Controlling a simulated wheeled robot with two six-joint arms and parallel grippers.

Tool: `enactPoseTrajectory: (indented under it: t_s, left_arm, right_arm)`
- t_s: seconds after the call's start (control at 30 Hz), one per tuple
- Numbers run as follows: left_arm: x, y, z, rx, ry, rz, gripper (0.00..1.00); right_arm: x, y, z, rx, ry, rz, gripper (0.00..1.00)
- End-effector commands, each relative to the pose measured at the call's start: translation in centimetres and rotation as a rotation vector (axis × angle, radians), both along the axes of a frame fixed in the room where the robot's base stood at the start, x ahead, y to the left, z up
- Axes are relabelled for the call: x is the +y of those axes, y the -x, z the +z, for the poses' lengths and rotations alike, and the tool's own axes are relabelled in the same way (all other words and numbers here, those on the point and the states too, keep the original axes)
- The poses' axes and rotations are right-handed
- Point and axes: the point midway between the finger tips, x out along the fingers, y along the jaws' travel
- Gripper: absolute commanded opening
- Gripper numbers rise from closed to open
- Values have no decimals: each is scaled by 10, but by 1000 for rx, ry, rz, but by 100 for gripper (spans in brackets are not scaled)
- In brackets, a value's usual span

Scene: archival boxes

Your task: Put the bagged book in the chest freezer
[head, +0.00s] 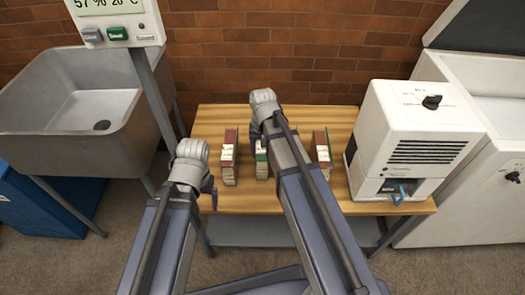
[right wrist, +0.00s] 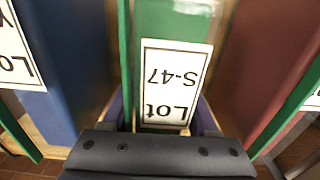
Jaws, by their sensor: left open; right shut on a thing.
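A green book (right wrist: 170,20) with a white label reading "Lot S-47", upside down, fills the middle of the right wrist view. My right gripper (right wrist: 164,118) is shut on it. In the head view this green book (head: 261,160) stands on the wooden table, and my right arm hides most of the gripper. My left gripper (head: 209,190) is open and empty at the table's front left edge.
The wooden table (head: 290,203) also holds a red book (head: 229,150) left of the green one and another red book (head: 321,148) to its right. A white vented machine (head: 420,135) stands between books and freezer. A grey sink (head: 90,110) is at the left, beside a display post (head: 152,85).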

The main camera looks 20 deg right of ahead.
Motion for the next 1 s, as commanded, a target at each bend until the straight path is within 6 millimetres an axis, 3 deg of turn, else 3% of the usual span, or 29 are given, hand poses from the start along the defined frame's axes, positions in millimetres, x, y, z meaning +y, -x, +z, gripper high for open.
enactPoseTrajectory:
  t_s: [0.1, 0.7, 1.0]
  left_arm:
    - [0, 0, 0, 0, 0, 0, 90]
    - [0, 0, 1, 0, 0, 0, 90]
    - [0, 0, 20, 0, 0, 0, 90]
  right_arm:
    - [0, 0, 0, 0, 0, 0, 0]
    - [0, 0, 1, 0, 0, 0, 0]
    - [0, 0, 20, 0, 0, 0, 0]
